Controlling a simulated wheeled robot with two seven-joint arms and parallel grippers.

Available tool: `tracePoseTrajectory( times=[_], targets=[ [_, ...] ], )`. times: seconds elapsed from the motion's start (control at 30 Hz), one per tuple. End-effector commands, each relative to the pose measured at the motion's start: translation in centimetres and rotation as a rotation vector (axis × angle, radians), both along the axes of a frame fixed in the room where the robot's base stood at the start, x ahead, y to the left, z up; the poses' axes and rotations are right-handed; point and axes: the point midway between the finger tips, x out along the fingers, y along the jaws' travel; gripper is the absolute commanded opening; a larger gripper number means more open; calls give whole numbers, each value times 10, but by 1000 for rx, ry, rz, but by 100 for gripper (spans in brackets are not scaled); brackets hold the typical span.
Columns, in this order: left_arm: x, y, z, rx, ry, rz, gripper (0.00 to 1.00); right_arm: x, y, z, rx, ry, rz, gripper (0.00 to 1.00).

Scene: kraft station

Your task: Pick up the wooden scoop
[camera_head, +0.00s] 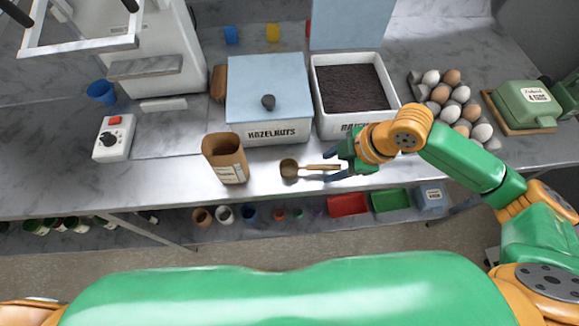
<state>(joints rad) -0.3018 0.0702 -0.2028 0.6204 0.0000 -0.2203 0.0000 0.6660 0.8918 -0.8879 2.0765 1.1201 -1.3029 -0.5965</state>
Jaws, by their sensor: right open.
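The wooden scoop (290,169) lies on the marble counter near its front edge, bowl to the left and handle to the right. My right gripper (331,161) comes in from the right and is open at the handle's right end. Its fingers appear to lie on either side of the handle end; I cannot tell whether they touch it. My left gripper is not in view.
A kraft paper bag (225,160) stands left of the scoop. Behind are a hazelnut box (270,95) with a blue lid and a white bin (320,92) of dark granules. Eggs (440,94) sit at the right. The counter's front edge (270,196) is close.

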Motion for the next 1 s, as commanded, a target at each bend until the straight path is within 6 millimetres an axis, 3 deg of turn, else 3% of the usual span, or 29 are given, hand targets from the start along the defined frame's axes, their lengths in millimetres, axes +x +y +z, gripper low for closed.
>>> tracePoseTrajectory(
  times=[0.13,0.17,0.33,0.37,0.77,0.87,1.0],
  targets=[
    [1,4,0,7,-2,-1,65,0,0,0,0,0,0,54],
    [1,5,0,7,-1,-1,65,0,0,0,0,0,0,49],
    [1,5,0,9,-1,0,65,0,0,0,0,0,0,3],
    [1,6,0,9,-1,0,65,0,0,0,0,0,0,0],
    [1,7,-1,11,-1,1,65,0,0,2,1,-2,-1,0],
    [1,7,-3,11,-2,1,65,1,0,11,2,-4,1,0],
    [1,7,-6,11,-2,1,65,-5,1,39,1,-7,3,0]
  ],
)
